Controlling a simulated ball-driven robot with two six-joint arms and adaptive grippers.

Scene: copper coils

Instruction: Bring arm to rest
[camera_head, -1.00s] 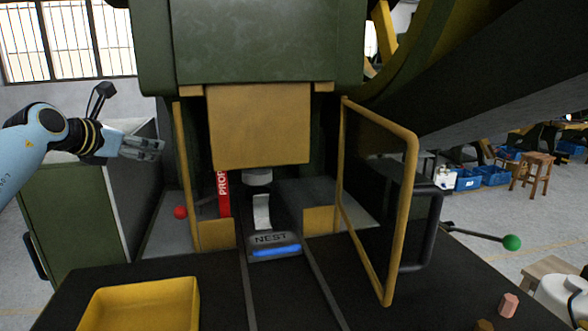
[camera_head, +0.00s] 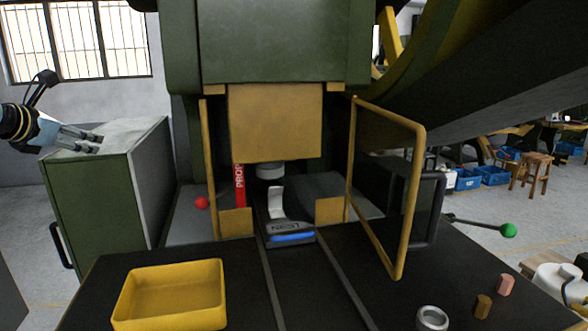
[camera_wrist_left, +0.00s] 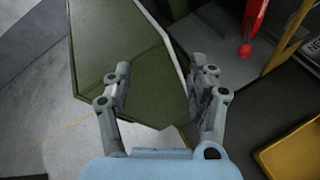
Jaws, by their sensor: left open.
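My left gripper (camera_head: 92,140) is at the left edge of the head view, in front of the upper part of a green cabinet (camera_head: 105,200). Its two fingers are apart and nothing is between them. In the left wrist view the gripper (camera_wrist_left: 160,90) is open and empty, with the cabinet behind its fingers. The left arm comes in from the left edge and only its wrist end shows. My right gripper is not in view.
A dark table holds a yellow tray (camera_head: 172,290), a metal ring (camera_head: 432,318) and small pegs (camera_head: 504,285). A green press stands behind, with an open yellow guard frame (camera_head: 412,190), a nest block (camera_head: 288,232), a red-ball lever (camera_head: 202,203) and a green-ball lever (camera_head: 508,230).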

